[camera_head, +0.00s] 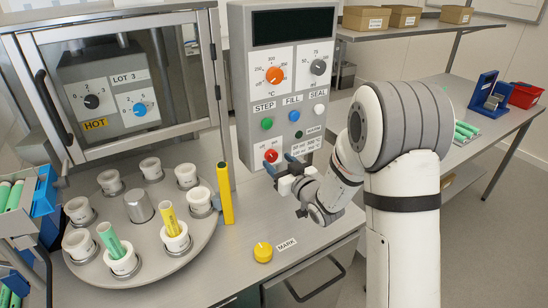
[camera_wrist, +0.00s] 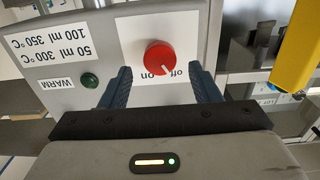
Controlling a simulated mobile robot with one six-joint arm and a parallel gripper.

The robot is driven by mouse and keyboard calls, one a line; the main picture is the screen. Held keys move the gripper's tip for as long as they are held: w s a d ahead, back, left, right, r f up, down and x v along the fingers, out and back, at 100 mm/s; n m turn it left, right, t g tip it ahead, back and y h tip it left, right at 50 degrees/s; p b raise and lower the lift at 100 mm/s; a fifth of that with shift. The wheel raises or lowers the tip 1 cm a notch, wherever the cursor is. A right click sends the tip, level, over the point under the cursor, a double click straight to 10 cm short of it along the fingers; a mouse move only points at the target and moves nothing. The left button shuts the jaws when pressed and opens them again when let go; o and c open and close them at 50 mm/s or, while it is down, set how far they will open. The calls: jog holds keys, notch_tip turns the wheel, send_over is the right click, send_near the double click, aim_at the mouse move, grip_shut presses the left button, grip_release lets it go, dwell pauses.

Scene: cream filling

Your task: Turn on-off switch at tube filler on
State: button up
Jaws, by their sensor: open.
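The on-off switch is a red round knob (camera_head: 271,155) low on the left of the grey tube filler control panel (camera_head: 240,75). In the wrist view the red knob (camera_wrist: 159,55) sits on a white plate with "off" and "on" printed upside down beside it. I cannot tell surely which word its mark points at. My gripper (camera_head: 280,164) is just in front of the knob in the head view. In the wrist view its two blue fingers (camera_wrist: 160,72) are open, one to each side of the knob and apart from it, with nothing between them held.
A turntable (camera_head: 175,262) with white cups stands left, a yellow tube (camera_head: 170,219) and a green tube (camera_head: 110,240) in two of them. A yellow post (camera_head: 225,193) stands left of my gripper. A yellow knob (camera_head: 263,252) sits on the bench in front.

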aim_at(271, 156)
jog(key=shift+x, duration=1.35)
